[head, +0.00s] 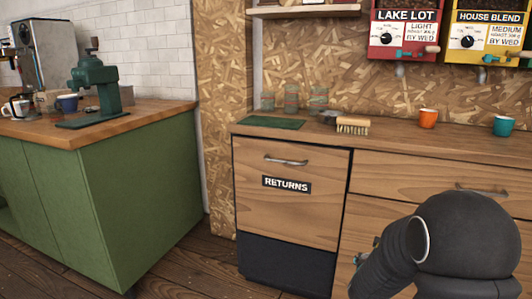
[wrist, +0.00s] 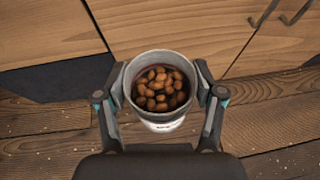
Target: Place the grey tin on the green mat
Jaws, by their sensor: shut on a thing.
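In the wrist view my gripper (wrist: 160,98) is shut around a grey tin (wrist: 146,59), one finger on each side. The tin is upright and open at the top, with brown beans or nuts inside and a pale label low on its side. It is held above the wooden floor, in front of the cabinet fronts. The green mat (head: 272,122) lies flat on the left end of the wooden counter in the head view, and its visible surface is bare. In the head view my dark arm at the lower right hides the gripper and the tin.
Glass jars (head: 291,98) stand behind the mat. A wooden brush (head: 352,125) lies to its right. An orange cup (head: 428,118) and a teal cup (head: 503,126) stand farther right. A shelf (head: 303,10) hangs above. A green cabinet (head: 140,195) with a grinder (head: 98,88) is at left.

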